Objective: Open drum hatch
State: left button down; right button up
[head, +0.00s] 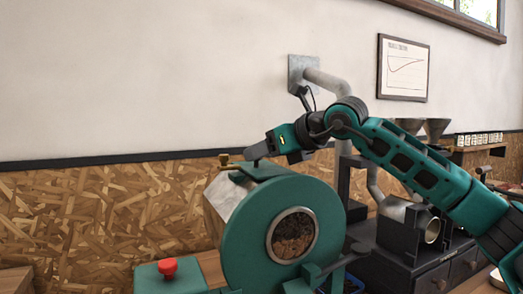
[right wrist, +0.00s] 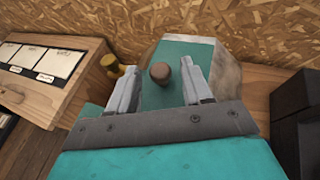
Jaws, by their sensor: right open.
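The roaster drum (head: 241,222) has a green round front with a window onto brown beans. A green plate, seemingly the hatch (right wrist: 180,51), lies on top of the drum. A dark round knob (right wrist: 160,72) stands on this plate. My right gripper (head: 251,154) is just above the drum's top, pointing down and left. In the right wrist view its open fingers (right wrist: 160,67) stand on either side of the knob, with gaps showing. The head view hides the knob's contact with the fingers. My left gripper is in neither view.
A brass knob (head: 223,158) stands beside the drum's top. A red button (head: 167,267) sits on a green box in front. A grey pipe (head: 328,82) rises behind my right arm. A dark drawer unit (head: 447,272) stands to the right. A wooden card stand (right wrist: 50,75) is nearby.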

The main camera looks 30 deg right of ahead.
jog(key=shift+w+a+f, duration=0.15)
jog(key=shift+w+f, duration=0.05)
jog(key=shift+w, duration=0.2)
grip_shut()
dwell(0.4)
